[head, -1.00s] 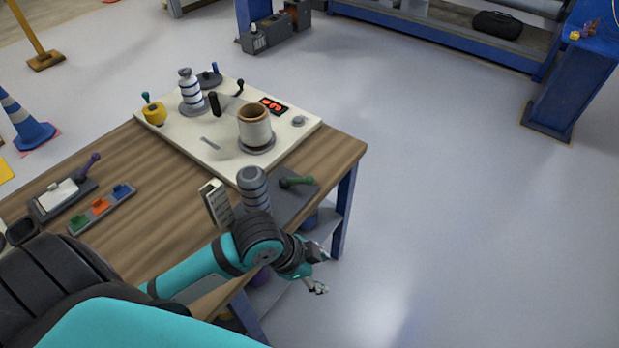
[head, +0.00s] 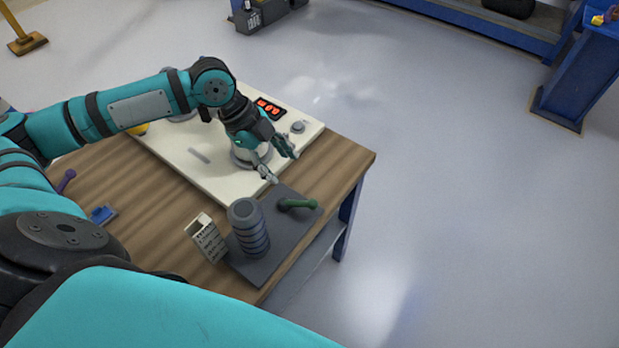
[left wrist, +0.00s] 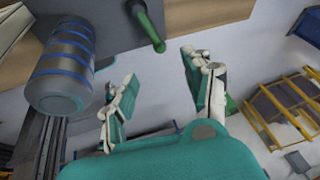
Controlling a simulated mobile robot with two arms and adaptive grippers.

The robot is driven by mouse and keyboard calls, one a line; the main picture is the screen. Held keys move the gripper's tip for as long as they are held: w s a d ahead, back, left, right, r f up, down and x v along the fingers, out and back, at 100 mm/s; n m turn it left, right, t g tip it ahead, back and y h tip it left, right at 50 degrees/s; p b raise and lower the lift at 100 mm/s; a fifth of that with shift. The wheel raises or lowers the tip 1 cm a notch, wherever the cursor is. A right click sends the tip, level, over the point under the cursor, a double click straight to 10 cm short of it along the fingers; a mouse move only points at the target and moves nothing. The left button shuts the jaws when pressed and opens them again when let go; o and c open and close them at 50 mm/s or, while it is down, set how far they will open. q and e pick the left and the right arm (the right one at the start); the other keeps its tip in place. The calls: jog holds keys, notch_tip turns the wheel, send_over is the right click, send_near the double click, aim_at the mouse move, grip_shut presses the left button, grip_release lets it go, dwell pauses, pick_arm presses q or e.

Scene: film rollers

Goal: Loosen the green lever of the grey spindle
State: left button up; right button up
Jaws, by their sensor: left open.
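The grey spindle (head: 250,230) is a ribbed upright cylinder on a dark grey plate near the table's right corner. It shows at the upper left of the left wrist view (left wrist: 62,65). The green lever (head: 298,204) lies on the same plate, to the right of the spindle. In the left wrist view the lever (left wrist: 147,27) is at the top centre, just beyond the fingers. My left gripper (head: 280,166) is open and empty above the near edge of the cream panel, beyond the lever and apart from it. My right gripper is not in view.
The cream panel (head: 180,145) with a red display (head: 269,107) lies behind the plate, partly hidden by my left arm. A light slotted block (head: 206,238) stands left of the spindle. The floor right of the wooden table (head: 345,160) is free.

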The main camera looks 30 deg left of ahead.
pick_arm(q)
jog(key=p, duration=0.1)
send_near(310, 201)
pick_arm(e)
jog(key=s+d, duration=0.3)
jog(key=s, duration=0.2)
pick_arm(q)
jog(key=p+x, duration=0.1)
jog(key=x, duration=0.9)
jog(key=shift+d+f, duration=0.25)
jog(key=shift+f, duration=0.15)
jog(key=shift+w+f, duration=0.1)
jog(key=shift+f, duration=0.1)
grip_shut()
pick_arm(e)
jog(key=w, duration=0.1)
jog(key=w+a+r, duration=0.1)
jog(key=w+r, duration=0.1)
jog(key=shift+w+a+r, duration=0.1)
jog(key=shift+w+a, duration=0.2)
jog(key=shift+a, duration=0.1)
